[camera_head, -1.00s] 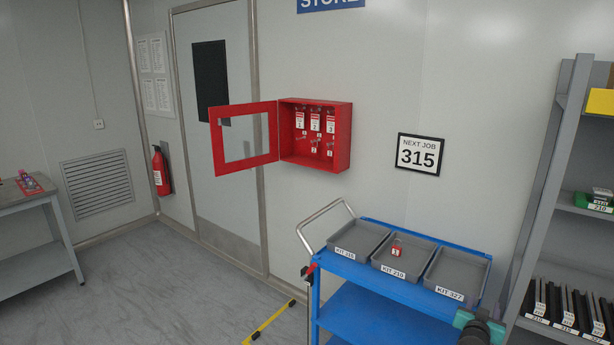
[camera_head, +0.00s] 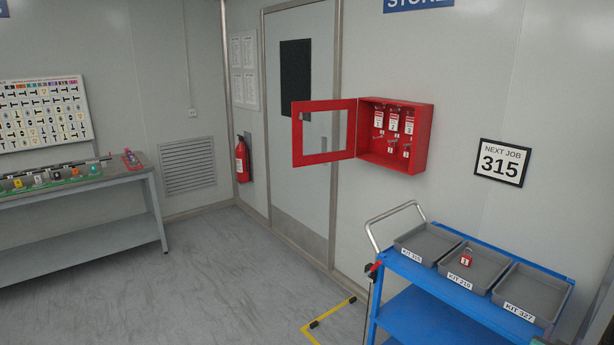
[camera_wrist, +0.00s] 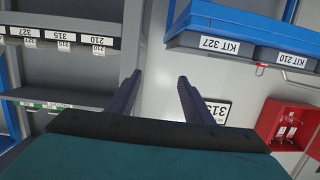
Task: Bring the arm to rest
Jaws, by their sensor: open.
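My gripper (camera_wrist: 158,97) shows in the wrist view with its two dark fingers spread apart and nothing between them. Past the fingers lie the pale wall and the job sign, seen upside down. In the head view my gripper is out of sight; only a small bit of what may be my arm shows at the bottom right edge.
A blue cart (camera_head: 424,318) carries grey trays; the KIT 210 tray (camera_head: 483,281) holds a red padlock (camera_head: 466,259). A red cabinet (camera_head: 425,138) stands open on the wall. A grey bench (camera_head: 75,192) stands left. The wrist view shows shelves (camera_wrist: 60,97). The floor between is clear.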

